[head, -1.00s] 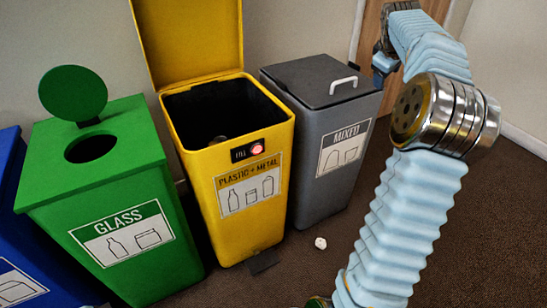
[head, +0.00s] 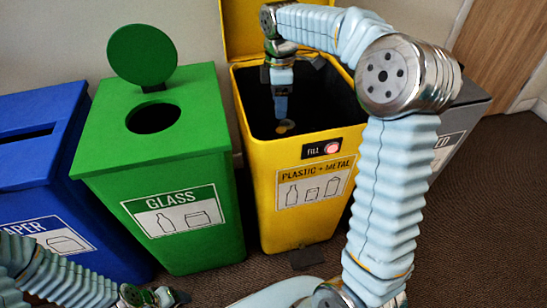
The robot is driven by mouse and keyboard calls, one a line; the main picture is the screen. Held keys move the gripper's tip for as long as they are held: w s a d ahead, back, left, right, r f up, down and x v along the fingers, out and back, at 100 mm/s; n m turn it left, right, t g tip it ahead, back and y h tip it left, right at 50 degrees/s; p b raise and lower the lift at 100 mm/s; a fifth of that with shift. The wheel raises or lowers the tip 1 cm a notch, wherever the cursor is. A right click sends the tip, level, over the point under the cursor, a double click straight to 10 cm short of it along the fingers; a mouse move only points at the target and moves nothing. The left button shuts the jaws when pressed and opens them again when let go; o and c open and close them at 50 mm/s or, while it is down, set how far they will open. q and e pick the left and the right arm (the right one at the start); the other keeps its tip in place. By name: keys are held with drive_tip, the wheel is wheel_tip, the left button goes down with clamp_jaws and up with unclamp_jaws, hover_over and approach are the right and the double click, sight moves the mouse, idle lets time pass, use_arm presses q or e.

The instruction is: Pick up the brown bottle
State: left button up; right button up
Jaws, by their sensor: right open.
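I cannot make out a brown bottle in the head view. My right gripper (head: 281,108) points down into the open mouth of the yellow plastic and metal bin (head: 293,222), near its back left. It is open and seen edge-on. A small pale tan thing (head: 286,125) shows in the dark just below the fingertips; I cannot tell what it is or whether they touch. My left gripper (head: 160,296) is low at the bottom left, in front of the green bin; its jaws are too small to read.
The green glass bin (head: 210,110) with a round hole and raised disc stands left of the yellow one. A blue paper bin (head: 40,165) is farther left. A grey bin (head: 465,115) is at the right, partly behind my arm. A wooden door (head: 515,50) is behind.

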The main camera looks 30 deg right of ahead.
sight(281, 130)
wheel_tip(281, 130, down, 7)
drive_tip(key=shift+d+r+b, duration=0.1)
drive_tip(key=shift+r+b, duration=0.1)
drive_tip(key=shift+b, duration=0.25)
drive_tip(key=f, duration=0.5)
drive_tip(key=shift+w+d+b, duration=0.15)
drive_tip(key=shift+d+b, duration=0.1)
drive_tip(key=shift+b, duration=0.1)
drive_tip(key=shift+r, duration=0.1)
clamp_jaws()
